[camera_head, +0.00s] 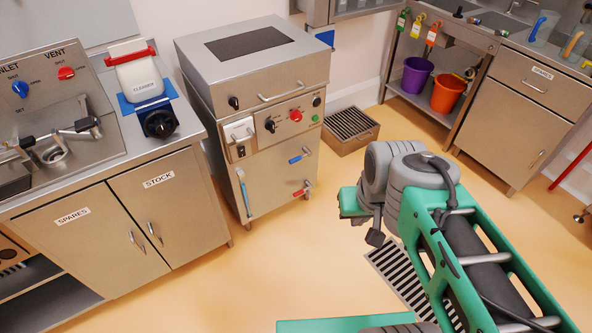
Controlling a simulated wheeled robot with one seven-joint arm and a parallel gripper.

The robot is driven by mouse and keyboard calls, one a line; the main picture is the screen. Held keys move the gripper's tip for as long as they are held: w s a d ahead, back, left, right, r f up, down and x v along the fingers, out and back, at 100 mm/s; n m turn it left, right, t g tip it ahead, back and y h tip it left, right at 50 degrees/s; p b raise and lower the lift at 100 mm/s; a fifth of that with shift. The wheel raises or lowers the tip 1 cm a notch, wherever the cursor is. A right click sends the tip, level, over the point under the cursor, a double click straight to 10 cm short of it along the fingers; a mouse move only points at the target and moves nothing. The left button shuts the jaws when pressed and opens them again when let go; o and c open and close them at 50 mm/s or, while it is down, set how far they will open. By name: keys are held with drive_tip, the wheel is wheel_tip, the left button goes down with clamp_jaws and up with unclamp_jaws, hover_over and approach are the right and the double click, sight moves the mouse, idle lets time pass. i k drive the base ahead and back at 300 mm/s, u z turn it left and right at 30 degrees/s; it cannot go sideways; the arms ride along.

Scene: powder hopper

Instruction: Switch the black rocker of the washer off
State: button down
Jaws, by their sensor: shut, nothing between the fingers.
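The washer is probably the steel cabinet machine (262,85) standing in the middle, with a dark window in its top. Its front carries a pale cover plate (239,130) at the left, and a small black part that may be the black rocker (241,151) sits just below it. Its on or off position is too small to tell. Black knobs (270,124), a red button (296,115) and a green button (315,118) are on the same front. My green and grey arm is in the right foreground, apart from the machine; my gripper is not visible.
A steel counter (110,165) with a sink and cleaner dispenser (139,75) stands left of the machine. Blue (247,198) and red (306,187) handles are low on its front. A grated box (350,130) stands to its right.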

sight(242, 150)
drive_tip(key=z, duration=0.15)
drive_tip(key=k, duration=0.35)
drive_tip(key=u, duration=0.7)
drive_tip(key=i, duration=0.7)
drive_tip(key=u, duration=1)
drive_tip(key=i, duration=0.5)
